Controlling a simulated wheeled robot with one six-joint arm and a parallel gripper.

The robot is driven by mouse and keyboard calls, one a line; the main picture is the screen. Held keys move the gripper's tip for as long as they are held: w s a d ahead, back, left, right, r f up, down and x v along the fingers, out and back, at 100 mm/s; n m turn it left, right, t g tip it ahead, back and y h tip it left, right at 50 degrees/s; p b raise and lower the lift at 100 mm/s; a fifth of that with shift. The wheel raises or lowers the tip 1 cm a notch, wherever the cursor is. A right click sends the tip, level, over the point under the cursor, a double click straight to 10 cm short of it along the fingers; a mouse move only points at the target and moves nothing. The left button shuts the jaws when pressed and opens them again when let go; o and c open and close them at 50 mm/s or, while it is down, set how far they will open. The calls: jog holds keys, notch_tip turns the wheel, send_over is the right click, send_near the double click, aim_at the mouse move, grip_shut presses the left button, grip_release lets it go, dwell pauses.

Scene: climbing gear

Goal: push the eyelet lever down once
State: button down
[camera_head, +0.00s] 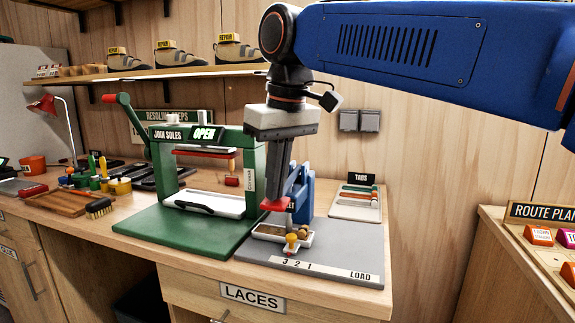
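The blue eyelet press (304,190) stands on a grey base plate at the front right of the workbench, mostly hidden behind my gripper. A red grip (273,204), which looks like the end of its lever, shows at my fingertips. My gripper (284,200) points down in front of the press, with its dark fingers overlapping the red grip in this view. I cannot tell whether they touch it. The fingers look like one narrow block, and their gap is not visible. Most of the lever is hidden.
A tray (268,236) with small parts sits on the grey base plate (335,266), marked 3 2 1 and LOAD. The green JOIN SOLES press (140,231) stands close on the left, its red-tipped handle raised. A TABS tray (345,211) lies behind right.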

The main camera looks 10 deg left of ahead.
notch_tip(320, 180, up, 13)
dwell(1.4)
jog(key=shift+f, duration=0.1)
jog(key=w+d+f+m+t, duration=0.1)
jog(key=d+f+m, duration=0.1)
jog(key=d+f, duration=0.5)
jog(key=d+f+m, duration=0.2)
jog(key=d+f, duration=0.1)
jog(key=d, duration=0.8)
jog(key=w+d+f+m+t, duration=0.1)
jog(key=d+f+m, duration=0.1)
jog(key=d+f, duration=0.5)
jog(key=s+d+f+m, duration=0.1)
jog(key=s+d+f, duration=0.3)
jog(key=d+f, duration=0.2)
jog(key=s+d+f+m+t+h, duration=0.1)
jog(key=s+d+f, duration=0.4)
jog(key=f, duration=0.6)
jog(key=s+d+f+m, duration=0.3)
jog(key=s+d+f, duration=0.2)
jog(key=d+f, duration=0.3)
jog(key=shift+s+d+f+t+h, duration=0.15)
jog(key=shift+d+f+t+h, duration=0.2)
jog(key=shift+f, duration=0.25)
